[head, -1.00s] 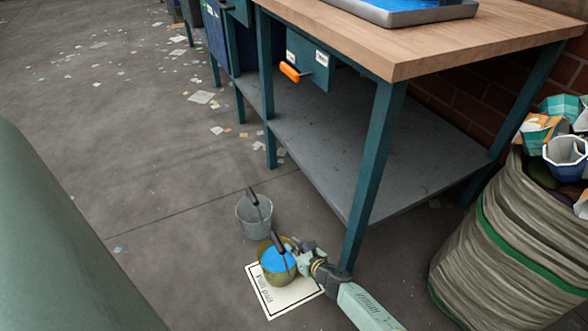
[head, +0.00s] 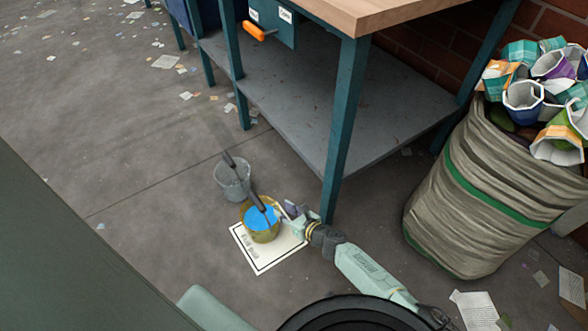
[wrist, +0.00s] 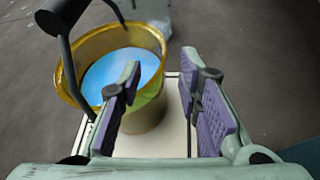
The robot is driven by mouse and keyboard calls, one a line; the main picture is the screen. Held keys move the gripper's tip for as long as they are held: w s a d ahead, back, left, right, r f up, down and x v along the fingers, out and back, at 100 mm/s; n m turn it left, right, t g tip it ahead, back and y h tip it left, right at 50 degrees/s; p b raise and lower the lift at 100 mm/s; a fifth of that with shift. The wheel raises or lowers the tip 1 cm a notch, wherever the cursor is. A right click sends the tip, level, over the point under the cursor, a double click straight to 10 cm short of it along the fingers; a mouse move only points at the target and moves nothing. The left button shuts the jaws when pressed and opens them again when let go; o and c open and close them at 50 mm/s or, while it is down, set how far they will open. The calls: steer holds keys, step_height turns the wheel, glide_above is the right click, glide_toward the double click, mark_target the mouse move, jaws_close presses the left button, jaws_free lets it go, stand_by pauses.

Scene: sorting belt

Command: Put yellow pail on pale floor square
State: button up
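The yellow pail (head: 262,236) stands upright on the pale floor square (head: 262,265), near its far edge, with blue contents showing inside. Its dark handle leans over the opening. In the wrist view the pail (wrist: 143,37) fills the upper left, and part of the pale square (wrist: 172,140) shows below it. My gripper (head: 287,209) is at the pail's right side, low to the floor. In the wrist view my gripper's (wrist: 163,82) purple-padded fingers are apart with nothing clamped between them. The left finger overlaps the pail in the picture; I cannot tell whether it touches.
A grey metal bucket (head: 232,181) stands just behind the pail. A workbench leg (head: 343,130) rises close to my gripper, with a low shelf (head: 300,110) behind. A full sack (head: 475,190) stands at right. Floor to the left is mostly clear.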

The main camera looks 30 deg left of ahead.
steer(key=shift+p+v, duration=0.55)
steer(key=shift+v, duration=2.15)
steer(key=shift+r, duration=0.1)
